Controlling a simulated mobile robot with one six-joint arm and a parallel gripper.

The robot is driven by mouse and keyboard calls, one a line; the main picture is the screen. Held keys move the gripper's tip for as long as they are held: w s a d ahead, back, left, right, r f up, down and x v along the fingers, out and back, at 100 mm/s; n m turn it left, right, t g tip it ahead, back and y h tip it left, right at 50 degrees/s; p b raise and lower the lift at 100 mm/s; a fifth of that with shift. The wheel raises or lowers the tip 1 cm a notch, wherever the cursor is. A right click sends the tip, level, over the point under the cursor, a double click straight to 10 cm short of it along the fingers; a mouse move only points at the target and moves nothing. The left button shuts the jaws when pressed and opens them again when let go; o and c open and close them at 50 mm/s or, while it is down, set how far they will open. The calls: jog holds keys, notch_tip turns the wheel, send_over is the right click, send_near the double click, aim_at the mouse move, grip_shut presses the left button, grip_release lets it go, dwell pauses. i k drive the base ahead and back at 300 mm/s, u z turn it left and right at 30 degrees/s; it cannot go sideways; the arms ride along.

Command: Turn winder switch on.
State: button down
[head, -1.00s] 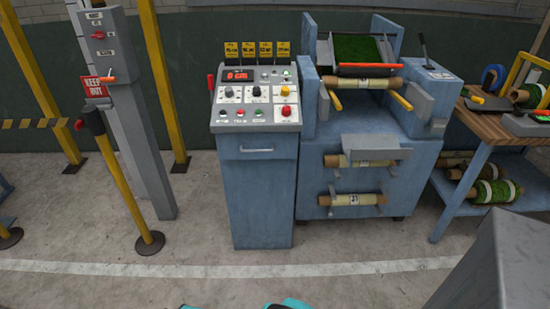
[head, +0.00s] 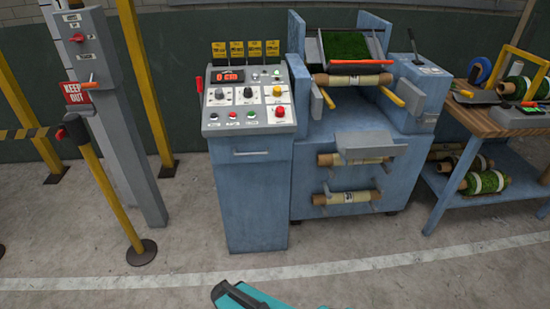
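The blue control cabinet (head: 252,195) stands in the centre of the head view, with a sloped grey panel on top. The panel carries a red-digit display (head: 230,76), a grey knob (head: 219,94), a black knob (head: 248,92) and a yellow knob (head: 277,91). Below them are small red and green buttons and a large red button (head: 280,112). The labels are too small to read, so I cannot tell which control is the winder switch or its position. A teal and dark part of my arm shows at the bottom edge, apart from the cabinet. My gripper is not visible.
The blue roll machine (head: 345,230) stands right of the cabinet, and a wooden-topped bench (head: 490,124) is farther right. A grey post with a switch box (head: 82,50) and a yellow barrier post (head: 112,200) stand at left. The floor in front is clear.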

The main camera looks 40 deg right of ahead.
aim_at(280, 111)
jog(key=z, duration=0.85)
jog(key=k, duration=1)
jog(key=i, duration=0.75)
jog(key=z, duration=0.05)
